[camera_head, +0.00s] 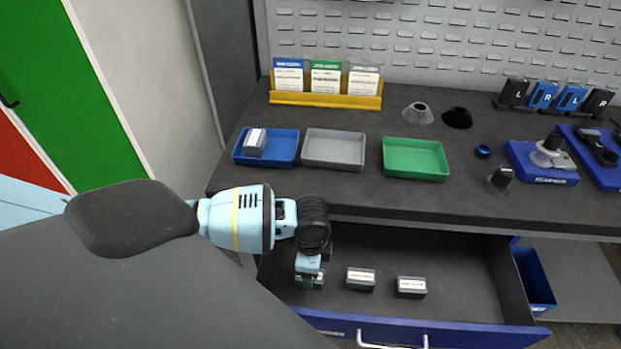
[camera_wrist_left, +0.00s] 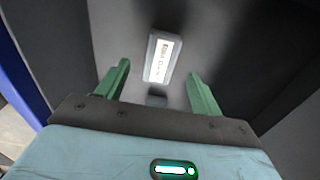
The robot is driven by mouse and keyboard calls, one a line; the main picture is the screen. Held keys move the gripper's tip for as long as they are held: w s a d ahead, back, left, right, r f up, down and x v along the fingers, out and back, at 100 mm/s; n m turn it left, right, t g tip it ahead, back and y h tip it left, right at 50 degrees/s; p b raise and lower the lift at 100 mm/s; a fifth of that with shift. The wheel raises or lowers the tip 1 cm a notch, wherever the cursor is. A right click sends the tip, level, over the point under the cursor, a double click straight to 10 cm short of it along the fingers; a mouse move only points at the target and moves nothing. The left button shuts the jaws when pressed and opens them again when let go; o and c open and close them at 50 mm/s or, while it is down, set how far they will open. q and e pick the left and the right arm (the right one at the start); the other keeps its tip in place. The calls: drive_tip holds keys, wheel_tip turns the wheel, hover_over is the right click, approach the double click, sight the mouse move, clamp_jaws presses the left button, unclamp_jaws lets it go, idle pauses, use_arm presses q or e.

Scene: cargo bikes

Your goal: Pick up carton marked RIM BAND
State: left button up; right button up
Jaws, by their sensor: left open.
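Three small grey cartons with white labels lie in the open drawer: a left one (camera_head: 318,282) partly hidden by my gripper, a middle one (camera_head: 361,280) and a right one (camera_head: 411,288). Their print is too small to read in the head view. My left gripper (camera_head: 309,280) points down into the drawer at the left carton. In the left wrist view the open green fingers (camera_wrist_left: 157,88) have a labelled carton (camera_wrist_left: 161,58) beyond their tips, roughly between their lines; its label is blurred and I cannot confirm RIM BAND. My right gripper is not in view.
The blue drawer front (camera_head: 420,330) and side walls bound the space around the gripper. The worktop edge overhangs above. On the worktop stand a blue tray (camera_head: 240,158) with a carton, a grey tray (camera_head: 334,165) and a green tray (camera_head: 415,175). The drawer's right part is clear.

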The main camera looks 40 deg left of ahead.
use_arm(q)
drive_tip(key=shift+a+f+b, duration=0.1)
drive_tip(key=shift+f+b, duration=0.25)
drive_tip(key=shift+f, duration=2.2)
drive_tip(key=shift+c, duration=0.5)
drive_tip(key=c, duration=1)
